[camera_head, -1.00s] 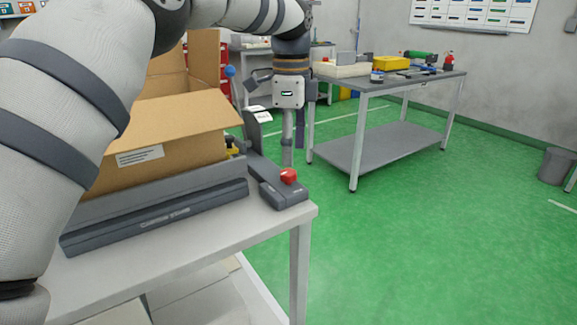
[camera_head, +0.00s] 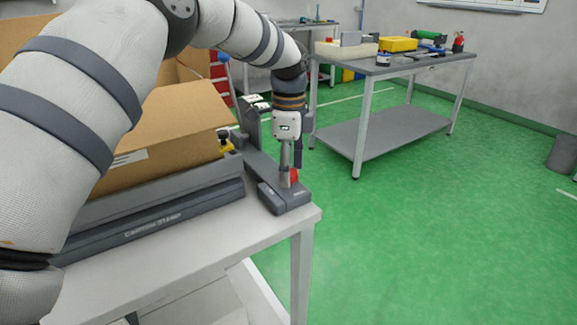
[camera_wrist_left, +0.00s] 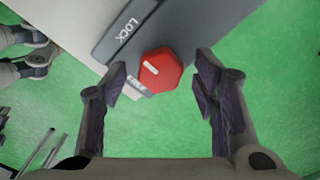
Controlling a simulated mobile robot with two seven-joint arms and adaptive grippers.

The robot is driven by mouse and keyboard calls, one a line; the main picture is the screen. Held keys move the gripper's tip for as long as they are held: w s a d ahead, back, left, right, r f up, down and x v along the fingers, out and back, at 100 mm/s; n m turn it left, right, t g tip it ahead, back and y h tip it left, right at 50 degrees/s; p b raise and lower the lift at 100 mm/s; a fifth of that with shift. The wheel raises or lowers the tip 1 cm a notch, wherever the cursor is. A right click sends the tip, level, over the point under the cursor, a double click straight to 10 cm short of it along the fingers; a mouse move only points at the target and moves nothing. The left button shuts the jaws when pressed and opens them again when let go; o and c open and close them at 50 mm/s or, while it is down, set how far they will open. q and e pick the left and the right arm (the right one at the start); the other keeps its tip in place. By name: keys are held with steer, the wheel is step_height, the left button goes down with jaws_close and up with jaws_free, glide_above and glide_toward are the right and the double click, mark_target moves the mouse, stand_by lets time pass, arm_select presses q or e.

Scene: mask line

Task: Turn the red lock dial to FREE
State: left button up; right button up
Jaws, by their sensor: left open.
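The red lock dial (camera_wrist_left: 166,80) is a faceted knob with a white mark on its left part in the left wrist view. It sits on a dark grey block (camera_head: 272,200) at the table corner. My right gripper is out of view.
An open cardboard box (camera_head: 165,135) stands in a grey fixture (camera_head: 150,215) labelled Carton Stamp, left of the dial. A grey upright piece (camera_head: 250,125) rises behind the block. A second table (camera_head: 400,70) with tools stands farther back. Green floor right of the table is clear.

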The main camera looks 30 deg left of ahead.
arm_select(q)
steer(key=c, duration=1.2)
steer(key=shift+o, duration=0.2)
steer(key=shift+n, duration=0.4)
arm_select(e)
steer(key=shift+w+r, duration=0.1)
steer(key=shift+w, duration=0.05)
arm_select(q)
steer(key=n, duration=0.3)
steer(key=shift+p, duration=0.35)
steer(key=n, duration=0.4)
steer(key=shift+n, duration=0.4)
steer(key=n, duration=0.9)
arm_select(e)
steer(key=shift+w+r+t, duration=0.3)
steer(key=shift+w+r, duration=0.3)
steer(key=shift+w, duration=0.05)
arm_select(q)
steer(key=shift+n, duration=0.3)
